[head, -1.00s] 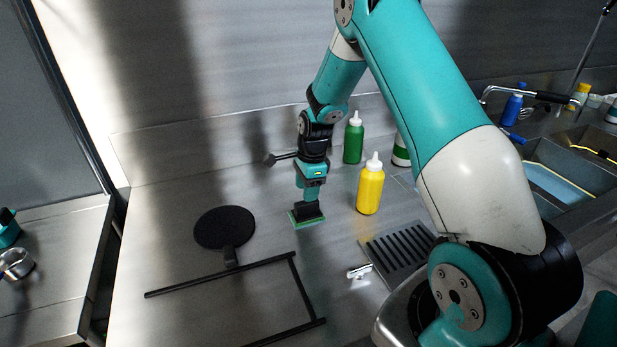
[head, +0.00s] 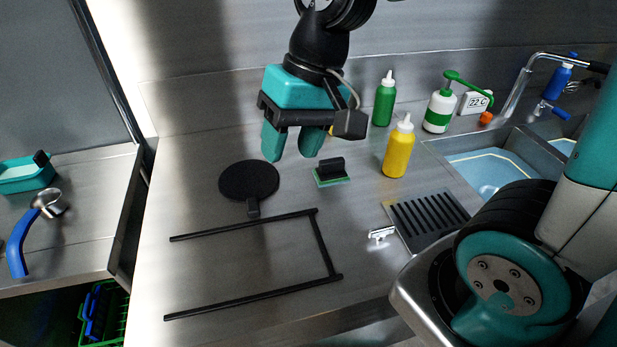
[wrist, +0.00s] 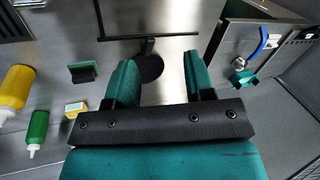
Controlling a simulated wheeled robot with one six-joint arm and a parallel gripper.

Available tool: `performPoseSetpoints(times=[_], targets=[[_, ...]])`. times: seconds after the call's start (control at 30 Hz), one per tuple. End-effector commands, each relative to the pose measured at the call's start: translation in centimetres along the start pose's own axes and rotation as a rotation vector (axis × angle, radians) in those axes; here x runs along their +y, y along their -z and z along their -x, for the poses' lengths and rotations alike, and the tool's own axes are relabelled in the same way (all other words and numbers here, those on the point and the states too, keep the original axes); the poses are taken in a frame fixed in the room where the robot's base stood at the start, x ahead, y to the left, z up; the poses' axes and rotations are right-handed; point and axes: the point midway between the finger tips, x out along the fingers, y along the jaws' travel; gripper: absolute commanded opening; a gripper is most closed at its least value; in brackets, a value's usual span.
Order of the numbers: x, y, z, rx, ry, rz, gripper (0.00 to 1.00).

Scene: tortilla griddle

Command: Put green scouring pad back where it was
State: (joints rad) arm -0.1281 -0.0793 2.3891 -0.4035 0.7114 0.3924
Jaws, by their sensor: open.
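The green scouring pad (head: 332,180) lies flat on the steel counter with its black handle block on top, left of the yellow bottle (head: 398,150). The pad also shows in the wrist view (wrist: 84,75), left of my fingers. My gripper (head: 292,150) is open and empty, raised above the counter and clear of the pad. In the wrist view its two teal fingers (wrist: 158,65) stand well apart, with the round black pan (wrist: 149,68) seen between them.
A black bar frame (head: 328,245) lies in front of the pan. A dark slotted grate (head: 428,218) is at right, with the sink (head: 485,172) beyond. A green bottle (head: 384,103) stands behind. A yellow block (wrist: 76,107) shows near the pad.

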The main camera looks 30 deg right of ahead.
Motion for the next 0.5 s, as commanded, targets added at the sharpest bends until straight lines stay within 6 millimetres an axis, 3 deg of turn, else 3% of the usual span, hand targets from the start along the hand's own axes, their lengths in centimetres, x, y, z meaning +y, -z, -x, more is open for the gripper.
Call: performPoseSetpoints(times=[0.03,0.1,0.2,0.33,0.5], targets=[[-1.2,-2.3,0.3,-0.002,0.015,0.143,0.48],[-2.2,-4.9,0.5,-0.010,0.034,0.319,0.48],[-3.0,-7.4,0.6,-0.016,0.053,0.492,0.48],[-3.4,-8.8,0.6,-0.019,0.064,0.588,0.48],[-3.4,-8.9,0.6,-0.019,0.065,0.597,0.48]])
